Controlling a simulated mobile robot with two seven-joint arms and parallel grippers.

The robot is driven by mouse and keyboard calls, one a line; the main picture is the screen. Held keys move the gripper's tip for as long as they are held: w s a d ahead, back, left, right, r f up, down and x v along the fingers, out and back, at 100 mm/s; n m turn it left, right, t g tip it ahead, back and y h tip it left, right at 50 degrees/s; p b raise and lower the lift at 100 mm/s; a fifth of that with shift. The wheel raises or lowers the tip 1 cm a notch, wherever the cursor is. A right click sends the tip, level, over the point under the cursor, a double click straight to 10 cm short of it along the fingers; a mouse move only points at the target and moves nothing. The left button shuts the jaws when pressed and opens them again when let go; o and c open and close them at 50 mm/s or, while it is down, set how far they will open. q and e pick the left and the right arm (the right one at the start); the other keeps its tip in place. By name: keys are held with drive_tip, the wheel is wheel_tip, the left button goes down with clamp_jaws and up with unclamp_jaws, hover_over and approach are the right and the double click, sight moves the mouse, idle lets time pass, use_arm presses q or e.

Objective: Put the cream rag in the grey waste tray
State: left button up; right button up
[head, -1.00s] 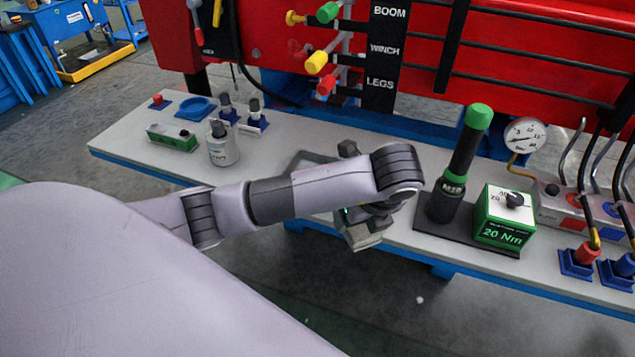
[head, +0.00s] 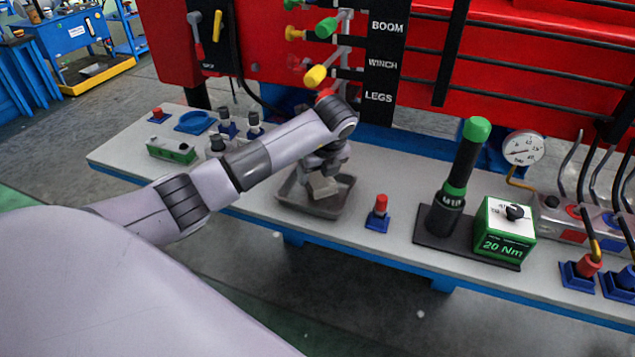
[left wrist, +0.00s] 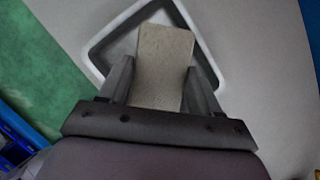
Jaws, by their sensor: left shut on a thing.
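The cream rag (head: 323,186) is a small pale block-like piece hanging below my left gripper (head: 322,172) in the head view. In the left wrist view the rag (left wrist: 163,65) sits between the two fingers of my left gripper (left wrist: 161,80), which are shut on it. The grey waste tray (head: 296,203) is a shallow rimmed tray on the bench, and the rag is over its inside. The tray also shows behind the rag in the left wrist view (left wrist: 98,48). I cannot tell whether the rag touches the tray floor. My right gripper is not in view.
A red-capped blue fitting (head: 378,214) stands just right of the tray. Farther right are a black tool with a green cap (head: 463,160) and a green 20 Nm box (head: 503,238). Red, yellow and green levers (head: 318,75) hang over the bench behind. The bench's front edge is close.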

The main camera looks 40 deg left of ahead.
sight(319, 178)
use_arm(q)
wheel_tip(319, 178, down, 3)
drive_tip(key=shift+s+f, duration=0.1)
drive_tip(key=shift+f, duration=0.15)
drive_tip(key=shift+f, duration=0.15)
drive_tip(key=o, duration=1)
drive_tip(key=shift+o, duration=0.2)
drive_tip(key=shift+r, duration=0.25)
drive_tip(key=v, duration=0.7)
drive_tip(key=shift+r, duration=0.2)
